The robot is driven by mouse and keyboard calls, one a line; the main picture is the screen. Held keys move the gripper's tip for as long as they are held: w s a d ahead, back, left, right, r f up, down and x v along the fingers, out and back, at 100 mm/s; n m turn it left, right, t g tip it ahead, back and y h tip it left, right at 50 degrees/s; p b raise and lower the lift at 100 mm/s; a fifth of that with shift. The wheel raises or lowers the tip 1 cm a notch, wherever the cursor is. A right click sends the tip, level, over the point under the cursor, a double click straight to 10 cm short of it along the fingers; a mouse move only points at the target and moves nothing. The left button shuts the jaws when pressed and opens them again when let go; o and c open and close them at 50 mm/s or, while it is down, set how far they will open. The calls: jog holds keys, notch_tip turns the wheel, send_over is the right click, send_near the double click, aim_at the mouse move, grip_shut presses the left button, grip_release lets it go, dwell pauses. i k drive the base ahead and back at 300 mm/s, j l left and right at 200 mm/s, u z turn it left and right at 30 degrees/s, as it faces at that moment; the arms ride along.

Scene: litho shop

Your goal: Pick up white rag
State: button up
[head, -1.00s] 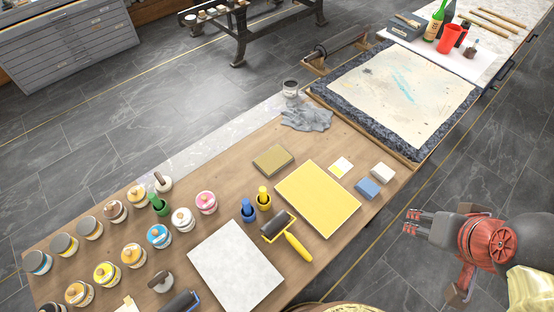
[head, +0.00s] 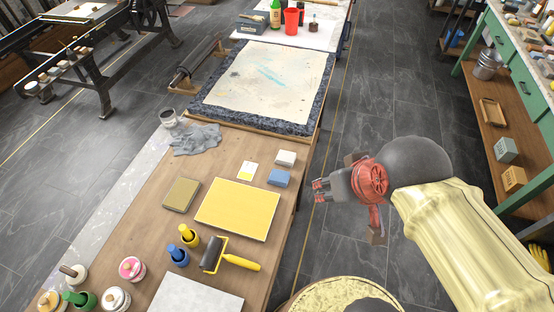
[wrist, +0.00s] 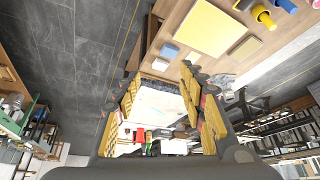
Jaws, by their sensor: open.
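A crumpled light-grey rag (head: 195,139) lies on the wooden table, the only loose cloth I make out; no clearly white one shows. It sits beside a small metal can at the table's far left corner. In the wrist view, the rag (wrist: 222,82) shows to the right of the fingers. My gripper (head: 318,190) is open and empty. It is off the table's right edge, over the floor, with its fingers pointing left toward the table. The wrist view shows the two fingers (wrist: 162,78) spread apart, with nothing between them.
Between my gripper and the rag lie a white sponge (head: 286,158), a blue sponge (head: 279,177) and a yellow slab (head: 238,208). The large stone slab (head: 312,128) is beyond the rag. A metal can (head: 169,118) stands close by. A green bench (head: 500,50) is at right.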

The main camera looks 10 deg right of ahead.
aim_at(286, 158)
jog(key=i+l+u, duration=0.5)
jog(key=u, duration=0.2)
jog(key=i+l+u, duration=0.15)
jog(key=l+u, duration=0.2)
jog(key=l, duration=0.15)
jog(key=i+l+u, duration=0.15)
jog(key=l+u, duration=0.2)
